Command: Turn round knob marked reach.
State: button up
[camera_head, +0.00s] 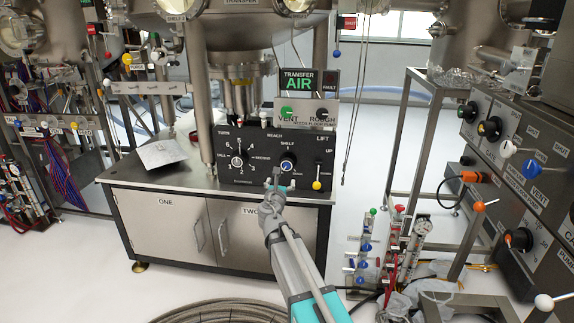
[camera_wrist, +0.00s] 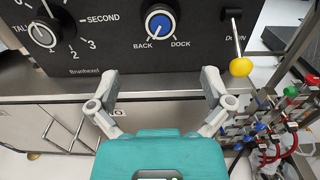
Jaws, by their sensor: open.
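The reach knob (camera_head: 288,164) is a round knob with a blue face and a white pointer on the black panel (camera_head: 262,150), below the word REACH. SHELF is printed above it. My gripper (camera_head: 277,178) is in front of the panel, just below the knob in the head view. In the wrist view my gripper (camera_wrist: 157,78) has its fingers spread wide, with nothing between them. The fingers appear below the knob and apart from it.
The numbered TURN knob (camera_head: 237,162) is left of the knob. A yellow-tipped lift lever (camera_head: 317,185) is to the right, and its yellow ball (camera_wrist: 241,66) is near my right finger. The steel cabinet top (camera_head: 130,172) lies below the panel. VENT and ROUGH controls stand above.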

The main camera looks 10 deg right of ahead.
aim_at(286, 165)
jog(key=x, duration=1.3)
jog(key=shift+w, duration=0.15)
jog(key=c, duration=1)
jog(key=shift+c, duration=0.2)
